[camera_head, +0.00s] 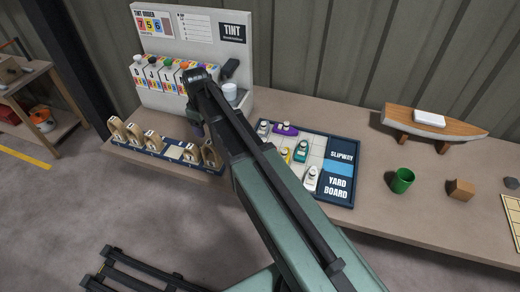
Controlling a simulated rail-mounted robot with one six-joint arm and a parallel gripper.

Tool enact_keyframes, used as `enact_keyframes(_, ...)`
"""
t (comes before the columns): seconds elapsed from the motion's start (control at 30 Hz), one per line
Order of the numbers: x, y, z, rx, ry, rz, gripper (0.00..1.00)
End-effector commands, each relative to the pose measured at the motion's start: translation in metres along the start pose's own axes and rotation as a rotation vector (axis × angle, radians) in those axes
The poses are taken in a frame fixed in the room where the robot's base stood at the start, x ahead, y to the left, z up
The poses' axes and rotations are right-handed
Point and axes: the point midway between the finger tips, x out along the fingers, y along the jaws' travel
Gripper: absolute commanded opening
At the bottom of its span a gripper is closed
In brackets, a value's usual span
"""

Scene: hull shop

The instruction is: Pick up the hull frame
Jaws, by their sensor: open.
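Several light wooden hull frames stand upright in a dark blue rack (150,152) at the front left edge of the bench. One hull frame (117,129) is at the rack's left end, another hull frame (152,141) is near its middle, and another hull frame (210,153) is at its right end. They bear small white labels too small to read. Between the middle and right-hand frames is an empty-looking stretch of rack. My arm crosses the middle of the view.
A tint station (190,28) with coloured cartridges stands behind the rack. A yard board (338,203) with several small boats lies right of it, partly behind my arm. Farther right are a model hull (432,122), a green cup (402,180) and a wooden block (461,190).

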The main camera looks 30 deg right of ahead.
Motion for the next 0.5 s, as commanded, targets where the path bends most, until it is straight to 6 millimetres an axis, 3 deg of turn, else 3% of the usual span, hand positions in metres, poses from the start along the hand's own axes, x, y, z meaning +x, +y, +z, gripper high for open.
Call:
enact_keyframes(0.27, 0.003, 0.0, 0.0, -0.109, 0.0, 0.0, 0.68)
enact_keyframes(0.5, 0.05, 0.0, 0.0, -0.107, 0.0, 0.0, 0.68)
